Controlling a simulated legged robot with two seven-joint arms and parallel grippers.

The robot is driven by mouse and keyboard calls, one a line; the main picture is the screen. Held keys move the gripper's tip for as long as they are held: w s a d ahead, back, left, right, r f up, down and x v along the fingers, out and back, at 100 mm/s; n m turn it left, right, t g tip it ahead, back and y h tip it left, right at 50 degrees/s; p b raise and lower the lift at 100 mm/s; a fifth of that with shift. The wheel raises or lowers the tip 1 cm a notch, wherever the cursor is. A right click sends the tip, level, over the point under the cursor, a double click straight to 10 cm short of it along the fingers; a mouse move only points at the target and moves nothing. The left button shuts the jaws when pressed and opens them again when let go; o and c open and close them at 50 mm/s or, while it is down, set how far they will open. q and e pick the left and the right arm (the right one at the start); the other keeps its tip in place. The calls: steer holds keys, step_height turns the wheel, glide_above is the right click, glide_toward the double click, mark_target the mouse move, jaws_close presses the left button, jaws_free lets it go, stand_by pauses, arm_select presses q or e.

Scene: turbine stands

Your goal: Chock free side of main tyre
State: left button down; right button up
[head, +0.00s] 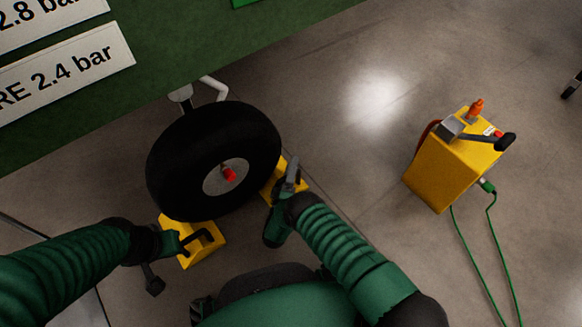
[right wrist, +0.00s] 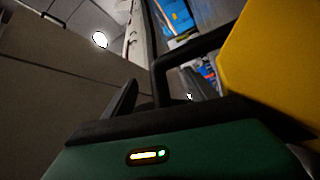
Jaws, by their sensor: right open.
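The main tyre (head: 165,165) stands upright on the floor, black with a grey hub and a red valve part. One yellow chock (head: 205,252) with a black handle sits at its lower left side. Another yellow chock (head: 269,192) sits against or close to its right side, partly hidden by my right gripper (head: 292,172). In the right wrist view, the open right gripper (right wrist: 160,98) has the chock's black handle (right wrist: 158,75) by its fingers, and the yellow chock (right wrist: 275,60) fills the right. My left gripper (head: 177,243) is at the left chock's handle; its jaws are unclear.
A yellow box (head: 450,165) with an orange top part, a black handle and a green cable (head: 494,240) stands on the right. A green panel (head: 180,45) with white pressure signs (head: 65,68) is above the tyre. Floor between tyre and box is clear.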

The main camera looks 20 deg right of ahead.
steer(key=shift+o, duration=0.2)
steer(key=v, duration=0.9)
steer(key=shift+p, duration=0.45)
stand_by(0.4)
stand_by(0.4)
